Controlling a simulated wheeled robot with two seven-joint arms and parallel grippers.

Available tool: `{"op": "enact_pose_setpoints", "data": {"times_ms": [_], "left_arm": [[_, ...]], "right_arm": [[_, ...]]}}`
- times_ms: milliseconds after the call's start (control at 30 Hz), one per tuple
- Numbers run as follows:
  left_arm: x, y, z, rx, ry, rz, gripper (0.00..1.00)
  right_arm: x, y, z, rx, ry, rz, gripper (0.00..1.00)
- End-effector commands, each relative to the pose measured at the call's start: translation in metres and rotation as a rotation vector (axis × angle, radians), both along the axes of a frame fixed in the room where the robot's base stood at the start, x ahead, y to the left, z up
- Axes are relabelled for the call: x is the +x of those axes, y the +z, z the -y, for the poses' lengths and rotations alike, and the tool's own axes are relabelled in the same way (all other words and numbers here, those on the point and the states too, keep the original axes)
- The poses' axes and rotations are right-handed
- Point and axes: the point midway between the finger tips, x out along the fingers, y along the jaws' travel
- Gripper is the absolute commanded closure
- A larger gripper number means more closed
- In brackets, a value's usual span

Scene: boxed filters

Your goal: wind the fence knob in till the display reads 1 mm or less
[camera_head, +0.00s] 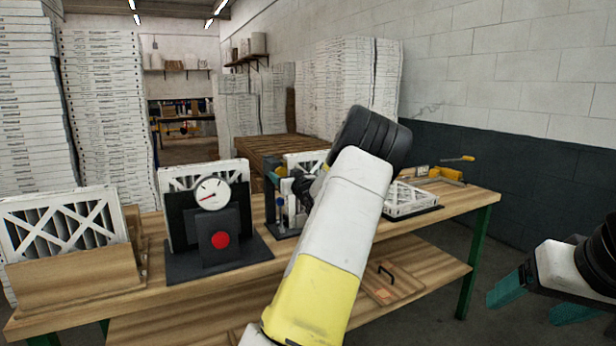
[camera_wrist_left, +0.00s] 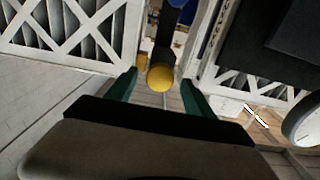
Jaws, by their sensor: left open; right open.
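A yellow round knob (camera_wrist_left: 160,77) shows in the left wrist view at the end of a dark bar with blue on it. I cannot tell for sure that it is the fence knob. My left gripper (camera_wrist_left: 159,80) is open, with one teal finger on each side of the yellow knob; I see no clear contact. In the head view my left forearm hides most of that gripper and part of the dark and blue fixture (camera_head: 282,205) beside it. No display with a readable number shows. My right gripper (camera_head: 527,308) is open and empty at the lower right, off the bench.
A dial gauge (camera_head: 212,194) with a red button (camera_head: 220,240) stands on a black base, a pleated filter behind it. A wooden holder (camera_head: 75,280) with a filter is at the left. A flat filter (camera_head: 408,198) and a yellow clamp (camera_head: 447,173) are at the right.

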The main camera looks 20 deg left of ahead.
Motion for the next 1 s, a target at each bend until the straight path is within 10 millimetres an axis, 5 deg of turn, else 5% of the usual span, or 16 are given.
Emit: {"op": "enact_pose_setpoints", "data": {"times_ms": [333,633,1000], "left_arm": [[0.0039,-0.0001,-0.004,-0.001,-0.001,0.0,0.38],[0.0037,-0.0001,-0.0039,-0.001,-0.001,0.0,0.97],[0.0039,-0.0006,-0.0035,0.037,-0.002,-0.046,1.0]], "right_arm": [[0.0,0.0,0.0,0.0,0.0,0.0,0.27],[0.0,0.0,0.0,0.0,0.0,0.0,0.27],[0.0,0.0,0.0,0.0,0.0,0.0,0.27]]}}
